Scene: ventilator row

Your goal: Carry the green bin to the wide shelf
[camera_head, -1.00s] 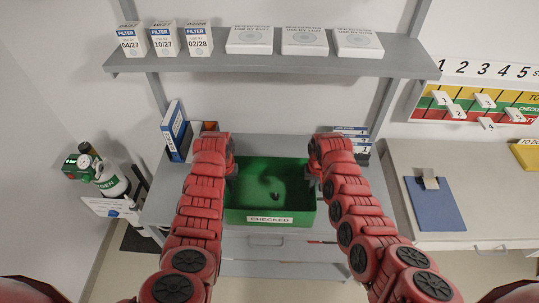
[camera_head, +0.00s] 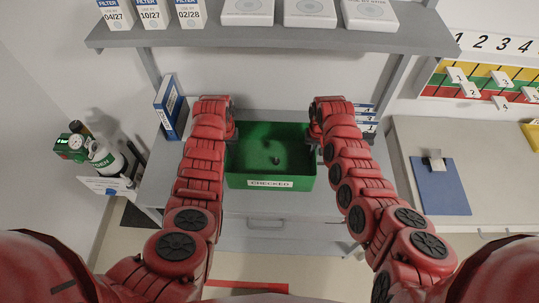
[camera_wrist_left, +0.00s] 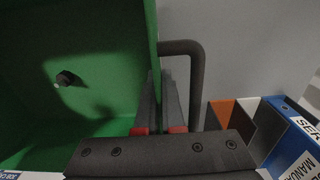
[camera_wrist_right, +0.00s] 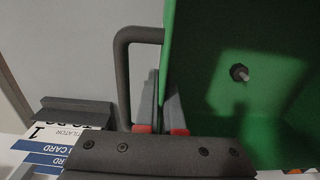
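The green bin (camera_head: 270,160), labelled CHECKED, is upright in the middle of the head view, over the grey table. The fingers show close together at the wall in both wrist views. Whether the bin touches the table is unclear. A long grey shelf (camera_head: 270,40) runs across the wall above.
Filter boxes (camera_head: 150,14) and flat white boxes (camera_head: 310,12) stand on the wall shelf. Blue binders (camera_head: 170,105) are left of the bin, cards (camera_head: 365,115) right. A side counter (camera_head: 480,160) carries a blue clipboard (camera_head: 440,185). A gas cylinder (camera_head: 105,160) stands left.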

